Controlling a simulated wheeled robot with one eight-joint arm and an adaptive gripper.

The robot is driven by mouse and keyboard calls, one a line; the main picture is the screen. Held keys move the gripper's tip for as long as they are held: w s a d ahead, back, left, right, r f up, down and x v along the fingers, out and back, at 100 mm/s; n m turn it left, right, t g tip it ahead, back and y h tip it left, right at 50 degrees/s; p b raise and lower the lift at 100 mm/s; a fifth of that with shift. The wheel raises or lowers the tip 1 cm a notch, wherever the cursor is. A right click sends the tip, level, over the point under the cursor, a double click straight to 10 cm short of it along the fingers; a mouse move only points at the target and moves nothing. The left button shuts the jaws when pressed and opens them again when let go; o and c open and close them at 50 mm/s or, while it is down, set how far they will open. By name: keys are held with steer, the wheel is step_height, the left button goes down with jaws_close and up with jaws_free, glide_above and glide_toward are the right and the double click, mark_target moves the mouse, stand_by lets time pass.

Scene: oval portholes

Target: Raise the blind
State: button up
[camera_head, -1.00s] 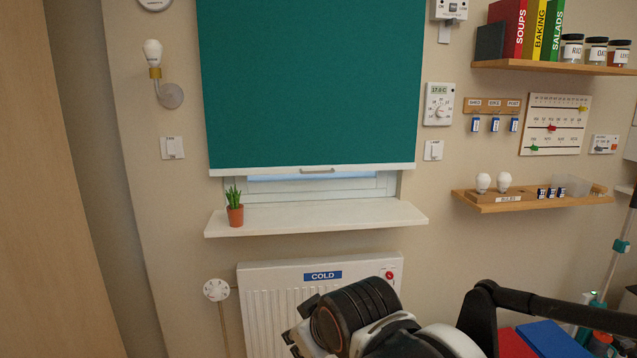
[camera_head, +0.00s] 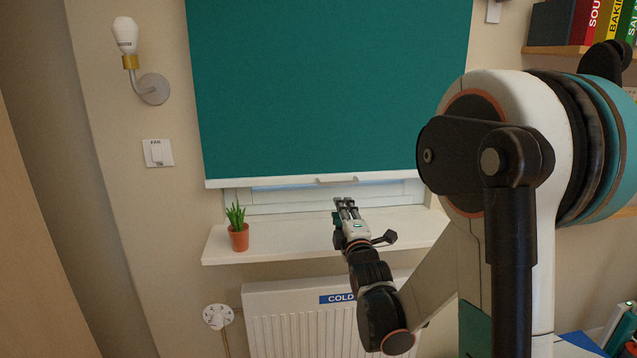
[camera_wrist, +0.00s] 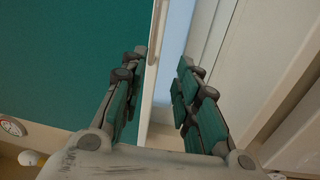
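The teal blind (camera_head: 320,90) hangs over most of the window, with a white bottom bar (camera_head: 260,183) and a small metal handle (camera_head: 338,181). A narrow strip of window (camera_head: 300,196) shows beneath it. My gripper (camera_head: 345,202) is just below the handle in the head view, above the sill. In the wrist view my gripper (camera_wrist: 162,66) has its two fingers apart with nothing held. The blind (camera_wrist: 70,60) lies left and its white bar (camera_wrist: 154,50) runs through the gap between the fingers in the picture.
The white sill (camera_head: 290,240) carries a potted plant (camera_head: 238,230) at its left. A radiator (camera_head: 300,320) is below. A wall lamp (camera_head: 130,60) and a switch (camera_head: 157,152) are left of the blind. My arm covers the right side.

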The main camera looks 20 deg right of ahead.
mark_target(339, 184)
steer(key=shift+n+t+h, duration=0.3)
steer(key=shift+t, duration=0.1)
steer(key=b+x, duration=0.1)
steer(key=x, duration=0.3)
steer(key=d+b+x, duration=0.1)
steer(key=x, duration=0.4)
steer(key=b+x, duration=0.1)
steer(key=x, duration=0.4)
steer(key=shift+s+d, duration=0.15)
steer(key=shift+s, duration=0.1)
jaws_close()
